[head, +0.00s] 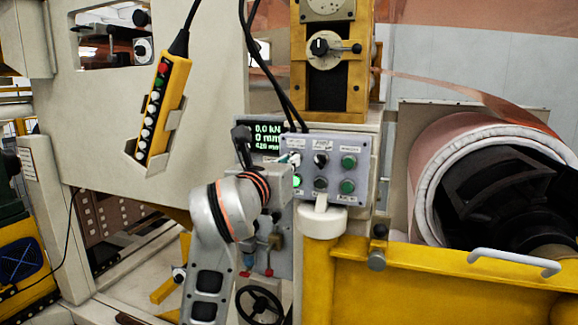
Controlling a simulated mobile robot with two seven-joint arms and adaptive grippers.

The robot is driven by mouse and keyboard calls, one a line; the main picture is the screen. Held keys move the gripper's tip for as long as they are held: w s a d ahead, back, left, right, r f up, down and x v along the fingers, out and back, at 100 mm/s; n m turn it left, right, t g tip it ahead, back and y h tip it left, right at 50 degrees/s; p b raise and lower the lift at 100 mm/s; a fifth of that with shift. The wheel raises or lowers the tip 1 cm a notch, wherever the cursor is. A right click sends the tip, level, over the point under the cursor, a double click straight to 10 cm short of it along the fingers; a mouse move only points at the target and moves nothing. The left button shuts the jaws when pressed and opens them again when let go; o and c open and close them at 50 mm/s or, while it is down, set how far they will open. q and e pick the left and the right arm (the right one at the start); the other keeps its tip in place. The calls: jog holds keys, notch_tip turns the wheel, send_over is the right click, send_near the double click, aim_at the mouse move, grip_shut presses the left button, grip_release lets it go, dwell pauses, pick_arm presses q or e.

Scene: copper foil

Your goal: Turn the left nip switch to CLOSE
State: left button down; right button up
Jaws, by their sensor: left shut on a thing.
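The grey control box (333,200) stands in the middle of the head view, with small labels above its top row. The left nip switch (295,159) is at the top left of the box, mostly hidden by my gripper. My left gripper (287,160) comes in from the lower left, reaches the box's left side and is shut on this switch. The switch's pointing direction and label cannot be read. A black switch (321,159) is to its right. A green lamp (297,182) glows below it. My right gripper is not in view.
Green buttons (348,161) line the box's right side. A lit display (266,136) stands behind my gripper. A yellow pendant (163,108) hangs at the left. Black cables (262,62) run down behind the box. A copper foil roll (470,135) and yellow frame (440,285) are at the right.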

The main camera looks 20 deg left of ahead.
pick_arm(q)
jog(key=shift+n+b, duration=0.9)
jog(key=shift+n, duration=1.7)
jog(key=c, duration=2.2)
grip_release()
jog(key=s, duration=0.7)
jog(key=shift+s+a, duration=0.15)
jog(key=shift+s, duration=0.15)
